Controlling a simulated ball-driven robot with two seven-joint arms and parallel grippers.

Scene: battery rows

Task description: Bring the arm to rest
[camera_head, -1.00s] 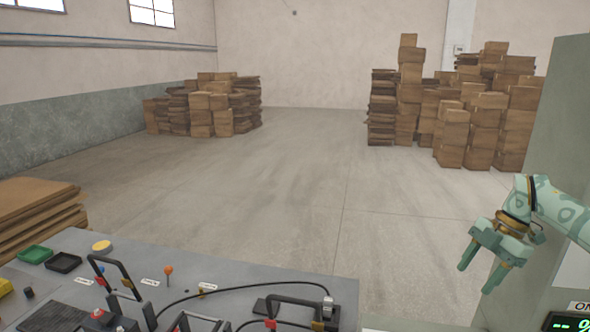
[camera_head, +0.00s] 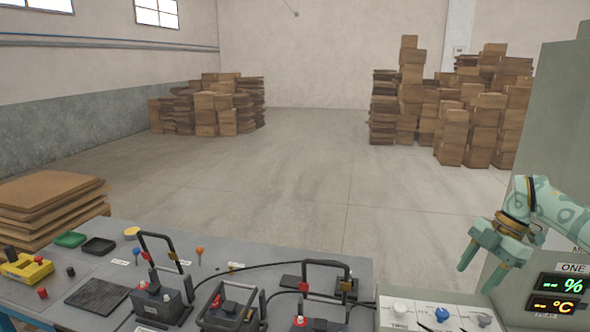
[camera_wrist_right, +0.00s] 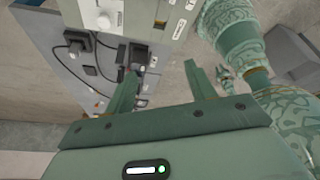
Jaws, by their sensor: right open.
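My right gripper (camera_head: 484,262) hangs at the right of the head view, beside the grey-green cabinet and above the level of the bench. Its two fingers are apart with nothing between them. In the right wrist view its fingers (camera_wrist_right: 160,88) are also spread and empty, with the bench and floor beyond them. My left gripper shows in neither view.
A grey bench (camera_head: 196,282) holds batteries, including a black one (camera_head: 158,304), cables, and a black tray (camera_head: 98,246). A cabinet (camera_head: 545,130) with displays stands at the right. Cardboard stacks (camera_head: 50,200) and box piles (camera_head: 480,110) stand beyond. The middle floor is clear.

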